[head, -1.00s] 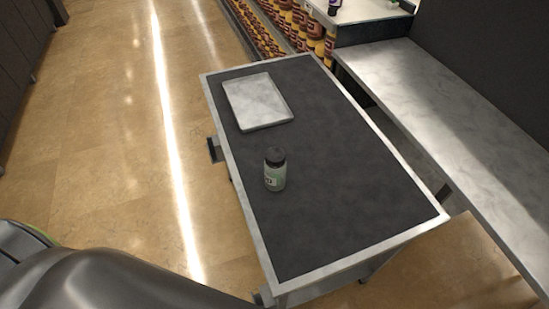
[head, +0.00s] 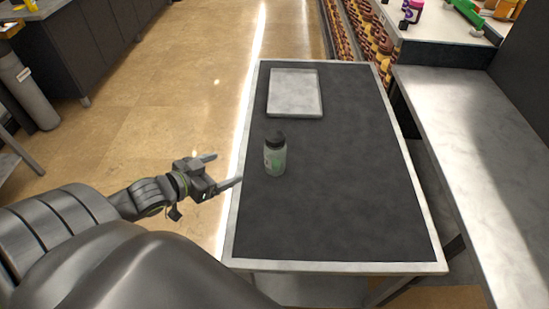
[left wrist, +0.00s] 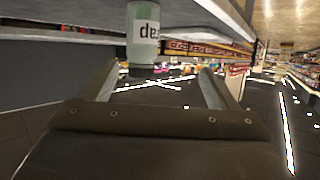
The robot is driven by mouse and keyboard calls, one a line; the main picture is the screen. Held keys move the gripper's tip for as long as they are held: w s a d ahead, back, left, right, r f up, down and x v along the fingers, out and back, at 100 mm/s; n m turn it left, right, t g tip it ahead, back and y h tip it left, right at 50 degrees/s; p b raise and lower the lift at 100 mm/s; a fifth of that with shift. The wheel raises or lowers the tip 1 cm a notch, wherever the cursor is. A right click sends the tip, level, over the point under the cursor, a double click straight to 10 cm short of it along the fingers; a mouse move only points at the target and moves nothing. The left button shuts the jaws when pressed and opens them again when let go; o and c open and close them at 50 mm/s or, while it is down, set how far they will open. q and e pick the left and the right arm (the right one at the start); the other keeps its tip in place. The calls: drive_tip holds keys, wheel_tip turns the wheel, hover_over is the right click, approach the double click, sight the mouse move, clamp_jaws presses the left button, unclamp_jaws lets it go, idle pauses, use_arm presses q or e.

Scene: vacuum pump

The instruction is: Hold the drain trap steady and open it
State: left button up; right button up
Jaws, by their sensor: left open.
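The drain trap (head: 275,160) is a small greenish bottle with a dark cap, upright on the dark-topped table (head: 330,215). In the left wrist view, which is upside down, the drain trap (left wrist: 144,35) shows its label and its cap points down in the picture. My left gripper (head: 225,169) is open and empty, at the table's left edge and to the left of the bottle. Its two fingers point toward the bottle without touching it. My right gripper is not in view.
A pale flat tray (head: 295,112) lies at the far end of the table. A long grey counter (head: 470,130) runs along the right. Shelves of goods (head: 358,45) stand behind. The tabletop around the bottle and toward the near edge is clear.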

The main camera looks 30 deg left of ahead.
sight(267, 153)
use_arm(q)
drive_tip(key=shift+h, duration=0.4)
drive_tip(key=w+d+b, duration=0.1)
drive_tip(key=w, duration=0.2)
drive_tip(key=w+d+f+b, duration=0.1)
drive_tip(key=w+d, duration=0.1)
drive_tip(key=w, duration=0.1)
drive_tip(key=w+d+b, duration=0.1)
drive_tip(key=w+b, duration=0.1)
drive_tip(key=w, duration=0.2)
drive_tip(key=shift+d+f, duration=0.3)
drive_tip(key=shift+d, duration=0.1)
drive_tip(key=shift+x, duration=0.8)
drive_tip(key=x, duration=0.4)
drive_tip(key=shift+w+d, duration=0.15)
drive_tip(key=shift+w, duration=0.25)
drive_tip(key=shift+r+m, duration=0.1)
drive_tip(key=shift+m, duration=0.2)
drive_tip(key=c, duration=1.2)
wheel_tip(267, 153, up, 10)
drive_tip(key=shift+p, duration=0.6)
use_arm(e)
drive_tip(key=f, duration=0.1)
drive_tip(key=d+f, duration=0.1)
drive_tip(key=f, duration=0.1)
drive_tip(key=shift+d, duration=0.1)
